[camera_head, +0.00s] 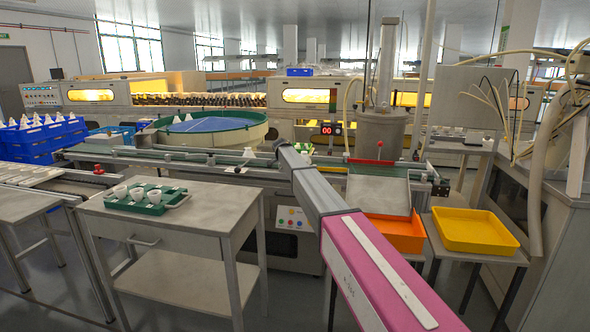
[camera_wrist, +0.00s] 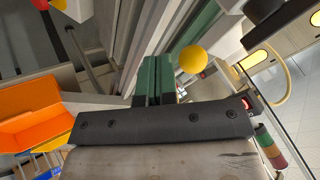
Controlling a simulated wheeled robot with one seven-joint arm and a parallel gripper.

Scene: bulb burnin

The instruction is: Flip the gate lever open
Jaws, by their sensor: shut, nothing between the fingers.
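In the wrist view my gripper (camera_wrist: 155,82) shows as two dark green fingers, shut together with nothing between them. A yellow ball knob (camera_wrist: 193,59) appears just beside the fingertips on the right; I cannot tell whether it touches them. A red ball knob (camera_wrist: 41,4) is cut off at the top left. In the head view a red-knobbed lever (camera_head: 380,145) stands upright at the back of the conveyor, right of my arm. I cannot tell which knob belongs to the gate lever. My arm hides my gripper and the yellow knob in the head view.
An orange bin (camera_head: 398,236) and a yellow tray (camera_head: 474,230) are at the right. The conveyor (camera_head: 215,160) runs behind my arm. A small table (camera_head: 190,210) at the left bears a green rack (camera_head: 146,208) of white cups. A grey cylinder (camera_head: 379,130) stands behind the red-knobbed lever.

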